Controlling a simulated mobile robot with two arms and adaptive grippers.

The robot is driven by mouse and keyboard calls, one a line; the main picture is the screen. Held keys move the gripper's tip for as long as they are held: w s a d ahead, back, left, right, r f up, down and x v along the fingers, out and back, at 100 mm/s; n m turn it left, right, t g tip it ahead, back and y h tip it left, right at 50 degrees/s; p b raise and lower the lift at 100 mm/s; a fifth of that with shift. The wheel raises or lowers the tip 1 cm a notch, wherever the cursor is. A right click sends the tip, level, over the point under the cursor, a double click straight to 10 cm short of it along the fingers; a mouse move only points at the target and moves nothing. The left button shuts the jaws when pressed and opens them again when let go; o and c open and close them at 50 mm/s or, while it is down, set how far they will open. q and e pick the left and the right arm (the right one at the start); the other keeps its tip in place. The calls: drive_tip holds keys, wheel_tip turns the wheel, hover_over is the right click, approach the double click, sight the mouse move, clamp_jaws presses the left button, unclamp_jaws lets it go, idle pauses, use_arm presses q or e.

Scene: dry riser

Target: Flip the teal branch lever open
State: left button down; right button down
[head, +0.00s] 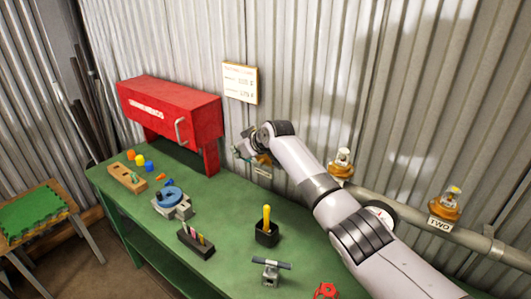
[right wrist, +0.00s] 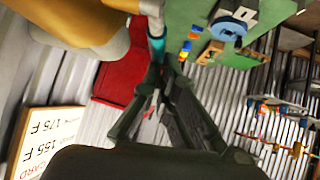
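My right gripper (head: 240,152) is at the corrugated wall, just right of the red cabinet, over the back edge of the green bench. In the right wrist view its dark fingers (right wrist: 162,68) converge and their tips are close together. The teal lever (right wrist: 156,46) shows right at the fingertips, below a pale round end. I cannot tell whether they touch. A large brass-coloured valve body (right wrist: 90,22) fills the upper left of that view. In the head view the gripper and wrist hide most of this branch. My left gripper is not in view.
The red cabinet (head: 172,110) stands on the green bench (head: 225,245), left of the gripper. A white sign (head: 240,83) hangs above. Two brass valves (head: 341,163) (head: 446,205) sit along the wall pipe to the right. A black holder (head: 267,234) and several small items occupy the bench.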

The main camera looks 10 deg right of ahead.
wheel_tip(320, 180, up, 14)
drive_tip(key=s+a, duration=0.1)
drive_tip(key=s, duration=0.1)
drive_tip(key=shift+a, duration=0.35)
drive_tip(key=shift+f, duration=0.2)
